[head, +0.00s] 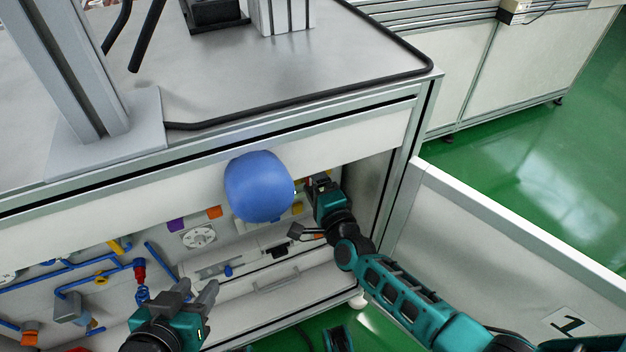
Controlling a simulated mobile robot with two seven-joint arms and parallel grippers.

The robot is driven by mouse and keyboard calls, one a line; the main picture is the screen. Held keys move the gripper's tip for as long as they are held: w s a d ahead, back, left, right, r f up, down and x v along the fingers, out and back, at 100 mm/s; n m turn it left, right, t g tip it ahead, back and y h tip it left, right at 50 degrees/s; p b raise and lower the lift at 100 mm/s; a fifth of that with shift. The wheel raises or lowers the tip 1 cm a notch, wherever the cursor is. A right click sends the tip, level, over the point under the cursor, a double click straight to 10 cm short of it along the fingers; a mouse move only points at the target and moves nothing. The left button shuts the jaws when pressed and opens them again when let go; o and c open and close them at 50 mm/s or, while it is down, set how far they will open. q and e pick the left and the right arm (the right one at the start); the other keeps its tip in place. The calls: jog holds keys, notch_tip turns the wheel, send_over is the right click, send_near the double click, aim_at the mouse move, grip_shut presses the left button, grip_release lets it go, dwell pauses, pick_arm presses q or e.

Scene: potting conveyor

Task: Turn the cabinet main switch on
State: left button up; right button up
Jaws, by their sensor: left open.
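The open cabinet (390,190) under the worktop shows its inner back panel. I cannot make out the main switch for certain; small yellow and red parts show beside my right gripper (311,183), partly covered by it and by a blue ball-like object (259,187). My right gripper is at the cabinet's upper right inside, close to the panel; its fingers are too small and covered to tell whether they touch anything. My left gripper (196,291) is at the lower left in front of the panel, with its two grey fingers apart and nothing between them.
The cabinet door (510,245) with a label stands open at the right. Blue pipes (70,265), a red valve part (139,270) and a white round fitting (199,236) are on the panel at left. Green floor (560,150) is free at the right.

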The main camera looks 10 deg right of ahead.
pick_arm(q)
jog(key=a+r+p, duration=0.1)
jog(key=p, duration=0.2)
jog(key=shift+s+r, duration=0.1)
jog(key=shift+s, duration=0.05)
pick_arm(e)
jog(key=s+d, duration=0.2)
jog(key=s, duration=1)
jog(key=shift+s+d, duration=0.25)
jog(key=shift+s, duration=0.1)
pick_arm(q)
jog(key=shift+r, duration=0.15)
